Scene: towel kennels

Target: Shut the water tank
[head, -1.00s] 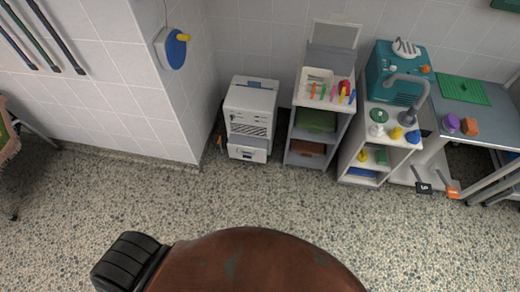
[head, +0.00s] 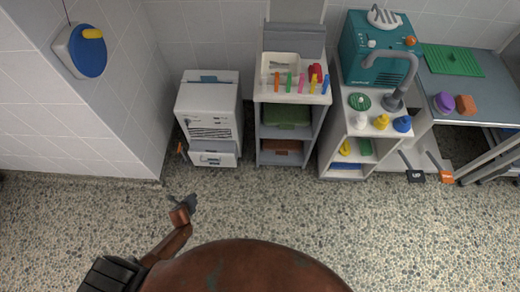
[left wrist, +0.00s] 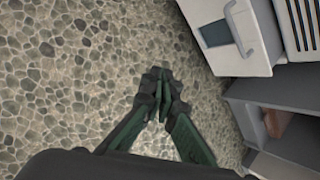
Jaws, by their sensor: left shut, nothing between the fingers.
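The water tank (head: 213,159) is a white drawer with a handle at the bottom front of a white dehumidifier-like unit (head: 207,103). It sticks out a little from the unit's front. In the left wrist view, the tank's front and grey handle (left wrist: 240,42) show at the upper right. My left gripper (head: 189,203) is over the floor in front of the unit, apart from the tank. In the left wrist view its fingers (left wrist: 160,80) are together, with nothing between them. My right gripper is in neither view.
A grey shelf cart (head: 285,128) stands right of the unit, with a white tray and coloured markers on top. A sink stand with a teal machine (head: 378,50) is further right. A wall corner is on the left. The floor (head: 330,220) in front is clear.

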